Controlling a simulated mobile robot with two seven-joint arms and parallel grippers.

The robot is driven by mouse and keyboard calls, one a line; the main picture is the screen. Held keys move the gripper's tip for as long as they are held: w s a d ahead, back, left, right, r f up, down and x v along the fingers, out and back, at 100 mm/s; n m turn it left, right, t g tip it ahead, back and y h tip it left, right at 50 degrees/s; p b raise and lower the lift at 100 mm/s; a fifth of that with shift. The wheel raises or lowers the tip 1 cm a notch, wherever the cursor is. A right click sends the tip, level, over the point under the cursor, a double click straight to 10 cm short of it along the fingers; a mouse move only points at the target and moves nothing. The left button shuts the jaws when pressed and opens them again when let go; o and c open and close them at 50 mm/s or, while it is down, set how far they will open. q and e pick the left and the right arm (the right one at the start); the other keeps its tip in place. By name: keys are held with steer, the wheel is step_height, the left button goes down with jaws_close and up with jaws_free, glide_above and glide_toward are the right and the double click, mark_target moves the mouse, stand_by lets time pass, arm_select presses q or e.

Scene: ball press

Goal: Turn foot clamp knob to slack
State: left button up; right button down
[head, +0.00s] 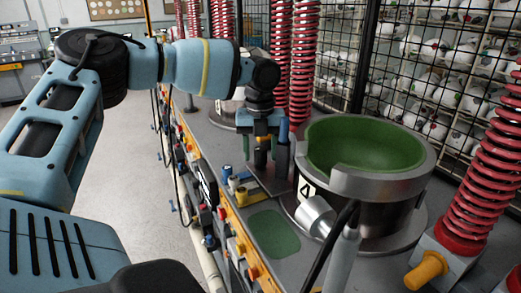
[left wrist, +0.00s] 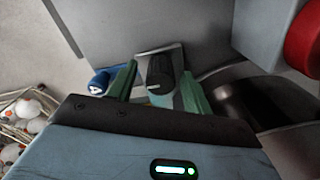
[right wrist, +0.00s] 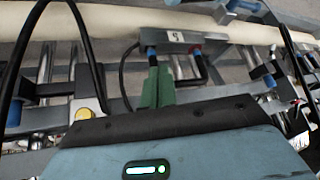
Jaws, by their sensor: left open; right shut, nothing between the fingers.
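The foot clamp knob (left wrist: 160,75) is black with a pale line across it and sits on a plate in the left wrist view. My left gripper (left wrist: 158,88) is open, with one green finger on each side of the knob. I cannot tell whether the fingers touch it. In the head view my left gripper (head: 262,145) points down beside the green-lined bowl, and its fingers largely hide the knob. My right gripper (right wrist: 155,88) is shut and empty, above pipes and fittings in the right wrist view. It does not show in the head view.
A grey-rimmed bowl with a green lining (head: 365,145) stands right of my left gripper. A blue-capped part (left wrist: 100,82) lies close to the left finger. Red springs (head: 490,170) and a wire cage of white balls (head: 430,75) stand around the bench.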

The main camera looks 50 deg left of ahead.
arm_select(q)
steer(key=shift+c, duration=0.4)
steer(key=c, duration=0.9)
steer(key=shift+n, duration=0.4)
steer(key=n, duration=0.3)
steer(key=shift+n, duration=0.3)
steer(key=n, duration=0.4)
steer(key=shift+n, duration=0.3)
steer(key=n, duration=0.4)
steer(key=shift+w+n, duration=0.1)
steer(key=shift+n, duration=2.4)
